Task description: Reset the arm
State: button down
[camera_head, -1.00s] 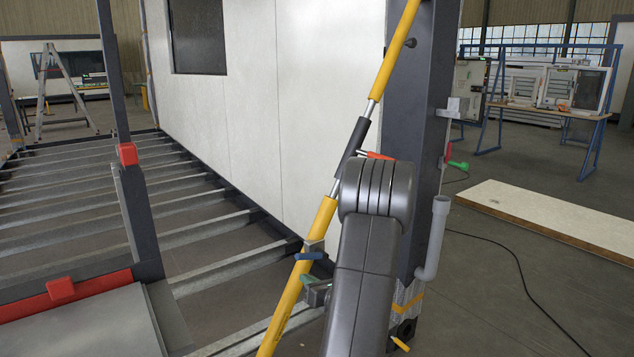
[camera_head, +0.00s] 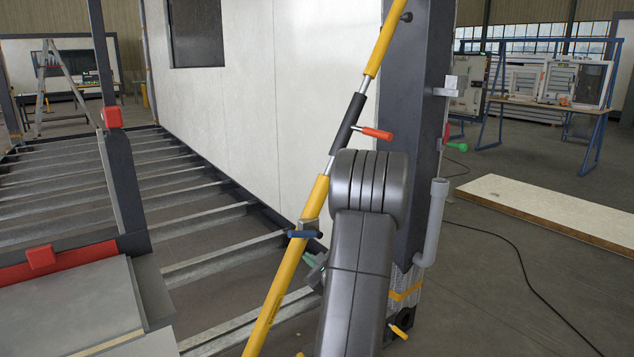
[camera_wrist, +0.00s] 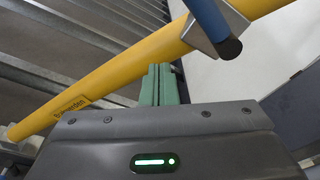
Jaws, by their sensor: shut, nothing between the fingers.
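My gripper (camera_wrist: 157,86) shows in the wrist view as two green fingers pressed together, with nothing between them. Its fingertips lie in front of, or close to, the yellow brace (camera_wrist: 120,62); I cannot tell whether they touch. In the head view my dark grey arm stands upright before the dark post, and a bit of green fingertip (camera_head: 309,259) shows beside the yellow brace (camera_head: 270,318). Most of the gripper is hidden behind my arm there.
A blue handle (camera_head: 305,234) on a clamp and a red handle (camera_head: 377,133) stick out from the brace. The dark post (camera_head: 418,130) and a grey pipe (camera_head: 433,225) stand right of my arm. A white panel (camera_head: 550,212) lies on the floor at right.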

jog(key=shift+w+d+f+n+t+h+b, duration=0.15)
jog(key=shift+w+d+f+n+b, duration=0.25)
jog(key=shift+n, duration=0.35)
jog(key=shift+w+d+f+n+t+h+b, duration=0.15)
jog(key=shift+w+d+n+b, duration=0.2)
jog(key=shift+w+d+n, duration=0.35)
jog(key=shift+w+d+f+n+t+b, duration=0.1)
jog(key=shift+w+d+f+n+b, duration=0.2)
jog(key=shift+n, duration=0.55)
jog(key=shift+s, duration=0.2)
